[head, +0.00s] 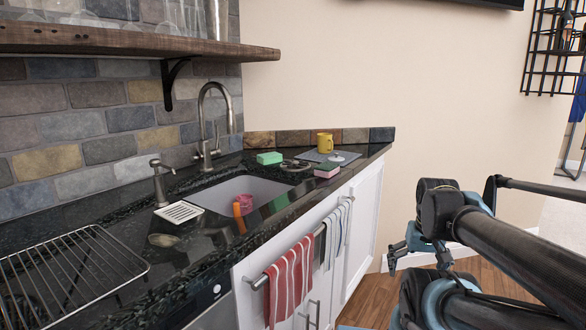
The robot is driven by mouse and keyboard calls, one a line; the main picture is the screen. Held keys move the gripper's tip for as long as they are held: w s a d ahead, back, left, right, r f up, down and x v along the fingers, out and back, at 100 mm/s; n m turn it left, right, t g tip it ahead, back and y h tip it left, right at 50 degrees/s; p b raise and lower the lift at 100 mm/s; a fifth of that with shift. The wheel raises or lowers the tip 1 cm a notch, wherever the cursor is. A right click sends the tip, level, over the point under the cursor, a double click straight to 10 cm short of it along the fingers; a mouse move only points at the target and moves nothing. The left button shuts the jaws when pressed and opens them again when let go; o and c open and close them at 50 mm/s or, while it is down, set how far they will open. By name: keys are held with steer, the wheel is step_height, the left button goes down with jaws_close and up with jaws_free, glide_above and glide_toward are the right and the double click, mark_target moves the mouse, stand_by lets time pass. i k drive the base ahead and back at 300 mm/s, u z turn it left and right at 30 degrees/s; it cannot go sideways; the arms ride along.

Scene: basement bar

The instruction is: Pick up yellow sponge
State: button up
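I see no sponge that is plainly yellow. A green sponge-like block (269,158) lies on the dark counter behind the sink. A pink sponge-like block (327,171) lies near the counter's front edge, right of the sink. A yellow mug (325,142) stands at the back right of the counter. My gripper (394,262) is off to the right of the cabinets, in front of the beige wall and apart from all these things. It is small and partly edge-on, so whether its fingers are open or shut is unclear.
A wooden shelf (130,43) overhangs the left. A wire rack (75,270) and hanging red-striped towel (288,287) are nearer.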

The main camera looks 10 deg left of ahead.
mark_target(271, 157)
steer(key=z, duration=0.8)
steer(key=i, duration=2.85)
steer(key=u, duration=2.25)
